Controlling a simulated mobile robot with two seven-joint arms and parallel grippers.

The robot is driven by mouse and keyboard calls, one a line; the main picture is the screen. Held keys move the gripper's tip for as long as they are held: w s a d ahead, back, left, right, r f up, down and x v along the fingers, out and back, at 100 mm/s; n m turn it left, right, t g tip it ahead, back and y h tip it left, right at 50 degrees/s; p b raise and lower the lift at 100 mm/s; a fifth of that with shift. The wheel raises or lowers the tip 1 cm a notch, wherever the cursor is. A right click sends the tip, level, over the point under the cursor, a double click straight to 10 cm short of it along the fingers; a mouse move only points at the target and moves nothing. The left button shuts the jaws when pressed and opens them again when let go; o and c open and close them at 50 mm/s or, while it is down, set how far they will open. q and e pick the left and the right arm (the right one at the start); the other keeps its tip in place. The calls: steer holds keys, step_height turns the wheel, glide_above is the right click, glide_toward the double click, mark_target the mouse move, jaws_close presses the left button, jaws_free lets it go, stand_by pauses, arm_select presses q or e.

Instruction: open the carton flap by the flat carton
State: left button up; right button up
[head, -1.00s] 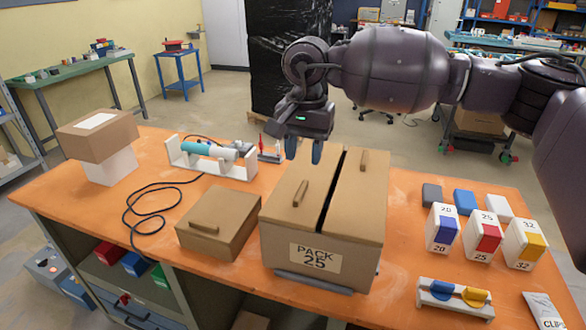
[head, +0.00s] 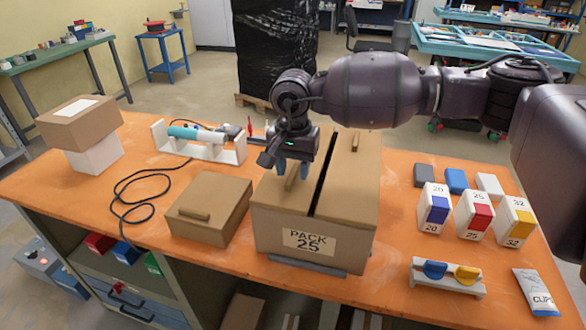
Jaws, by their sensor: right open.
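The tall carton (head: 313,232) marked PACK 25 stands on the orange bench with its two top flaps closed and a dark gap between them. Its left flap (head: 268,190), on the side of the flat carton (head: 226,208), has a raised handle bar (head: 291,183). The right flap (head: 350,180) has its own bar (head: 355,142). My right gripper (head: 292,172) points down over the left flap, open, its blue fingertips at the handle bar. I cannot tell whether they touch it. The gripper hides the back of the left flap. My left gripper is not in view.
A black cable (head: 135,205) lies left of the flat carton. A white stand (head: 200,150) with a teal tube is behind. Labelled boxes (head: 473,216) and a stand with blue and yellow parts (head: 447,278) are at right. Stacked boxes (head: 78,122) stand far left.

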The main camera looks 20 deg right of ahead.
steer(key=shift+f, duration=0.35)
steer(key=shift+c, duration=0.3)
jaws_close()
steer(key=shift+r, duration=0.15)
